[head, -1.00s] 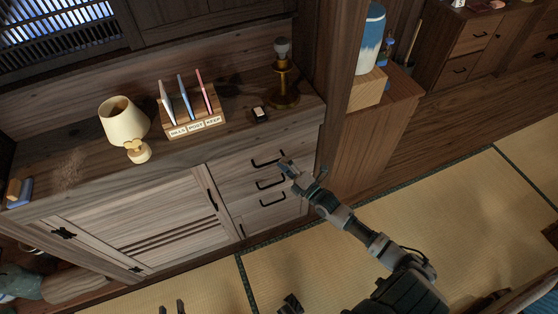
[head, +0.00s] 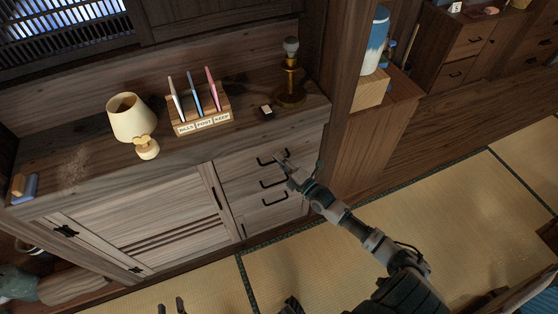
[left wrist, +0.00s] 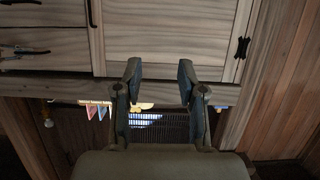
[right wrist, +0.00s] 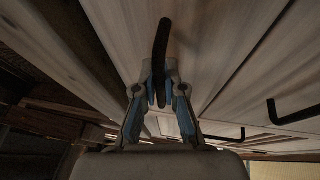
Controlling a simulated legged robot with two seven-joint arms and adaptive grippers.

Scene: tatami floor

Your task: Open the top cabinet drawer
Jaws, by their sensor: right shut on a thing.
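The wooden cabinet (head: 170,205) has a column of three drawers at its right end, each with a black bar handle. My right gripper (head: 284,163) is at the top drawer (head: 245,165), shut on its handle (head: 266,163). The right wrist view shows the dark handle (right wrist: 162,40) between the fingers (right wrist: 160,85). The drawer front looks about flush with the others; I cannot tell a small gap. My left gripper (head: 172,307) is low at the bottom edge, away from the cabinet. In the left wrist view its fingers (left wrist: 159,70) are apart and empty.
On the cabinet top stand a lamp (head: 130,120), a letter rack (head: 202,122), a brass stand (head: 290,85) and a small box (head: 267,111). A wooden post (head: 345,75) rises just right of the drawers. Tatami floor (head: 420,205) in front is mostly clear.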

